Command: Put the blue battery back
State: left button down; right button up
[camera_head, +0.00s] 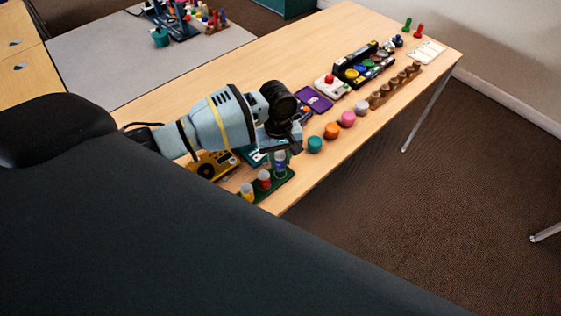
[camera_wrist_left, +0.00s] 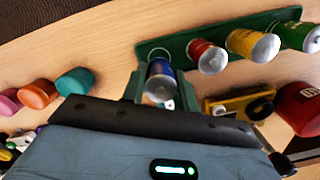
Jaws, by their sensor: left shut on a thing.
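The blue battery (camera_head: 280,164) is upright under my left gripper (camera_head: 281,150), at the far end of the green battery rack (camera_head: 286,179). In the left wrist view the blue battery (camera_wrist_left: 160,78) is between the two fingers of the left gripper (camera_wrist_left: 159,84), which is shut on it. Its lower end is at or just over the end of the rack (camera_wrist_left: 180,40); I cannot tell whether it is seated. A red battery (camera_wrist_left: 207,56), a yellow battery (camera_wrist_left: 252,44) and a green battery (camera_wrist_left: 300,36) stand in the rack. My right gripper is not in view.
A yellow device (camera_head: 212,168) sits beside the rack, under my arm. Teal (camera_head: 315,144), orange (camera_head: 332,130) and pink (camera_head: 348,118) round pieces stand along the table's front edge. A purple tray (camera_head: 314,99) and a black sorter box (camera_head: 350,68) lie farther back.

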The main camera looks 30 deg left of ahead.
aim_at(279, 152)
pick_arm(q)
notch_tip(279, 152, down, 2)
jog(key=shift+s+f, duration=0.1)
jog(key=shift+f, duration=0.05)
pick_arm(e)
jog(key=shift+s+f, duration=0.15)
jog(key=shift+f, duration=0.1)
pick_arm(q)
jog(key=c, duration=1.1)
grip_release()
jog(key=shift+f, duration=0.1)
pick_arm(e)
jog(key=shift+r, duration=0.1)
pick_arm(q)
jog(key=r, duration=0.3)
jog(key=r+p, duration=0.1)
jog(key=r, duration=0.3)
jog(key=w+r, duration=0.1)
jog(key=r, duration=0.3)
jog(key=shift+a+r+p, duration=0.15)
jog(key=shift+a+p, duration=0.15)
jog(key=shift+r, duration=0.5)
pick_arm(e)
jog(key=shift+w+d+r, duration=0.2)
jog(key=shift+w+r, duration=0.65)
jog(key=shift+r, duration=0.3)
